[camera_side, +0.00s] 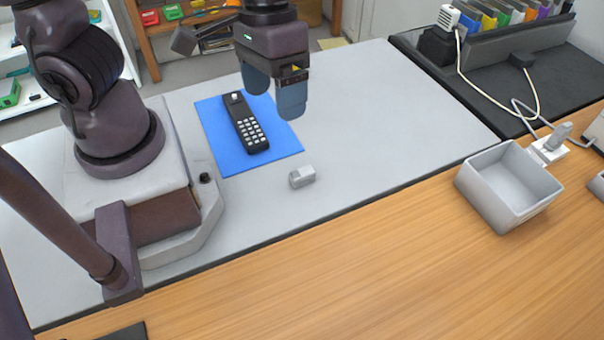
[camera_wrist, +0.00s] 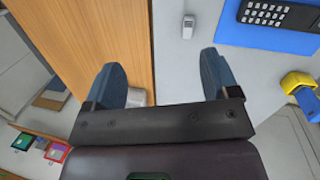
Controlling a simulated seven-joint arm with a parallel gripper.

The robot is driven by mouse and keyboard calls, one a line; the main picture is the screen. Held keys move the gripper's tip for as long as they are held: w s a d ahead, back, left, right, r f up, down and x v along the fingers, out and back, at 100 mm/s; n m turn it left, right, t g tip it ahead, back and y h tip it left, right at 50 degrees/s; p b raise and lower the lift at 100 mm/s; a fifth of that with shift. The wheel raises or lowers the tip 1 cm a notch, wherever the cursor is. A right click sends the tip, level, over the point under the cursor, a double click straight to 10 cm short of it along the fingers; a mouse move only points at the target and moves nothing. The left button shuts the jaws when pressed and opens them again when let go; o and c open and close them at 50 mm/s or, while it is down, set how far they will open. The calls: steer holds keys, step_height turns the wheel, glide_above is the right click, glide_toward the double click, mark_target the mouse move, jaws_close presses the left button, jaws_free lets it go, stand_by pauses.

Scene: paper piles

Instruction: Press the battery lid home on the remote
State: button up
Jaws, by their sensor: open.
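The black remote (camera_side: 246,124) lies on a blue mat (camera_side: 279,148), its pale keys facing up. A small white piece shows near its far end. The remote also shows partly, cut off by the frame, in the wrist view (camera_wrist: 280,14). A small grey piece (camera_side: 302,177) lies on the grey table in front of the mat; it also shows in the wrist view (camera_wrist: 188,27). I cannot tell whether it is the battery lid. My gripper (camera_side: 276,92) is open and empty, raised above the far right part of the mat.
An open grey bin (camera_side: 478,203) stands on the wooden surface (camera_side: 400,270) at the right. A white plug block (camera_side: 548,149) with a cable sits beside it. A dark mat (camera_side: 478,97) with a file rack lies at the back right. The grey table right of the blue mat is clear.

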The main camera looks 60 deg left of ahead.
mark_target(302, 172)
steer(key=w+f+n, duration=0.1)
steer(key=f+n, duration=0.4)
steer(key=f, duration=0.2)
steer(key=w+a+f+n+y, duration=0.1)
steer(key=w+f+n, duration=0.1)
steer(key=f+n, duration=0.3)
steer(key=w+a+f+n+y, duration=0.1)
steer(key=w+f+n, duration=0.1)
steer(key=f+n, duration=0.4)
step_height(302, 172, down, 4)
steer(key=shift+w+a+f+t, duration=0.15)
steer(key=shift+f+t, duration=0.1)
steer(key=shift+t, duration=0.15)
steer(key=c, duration=1)
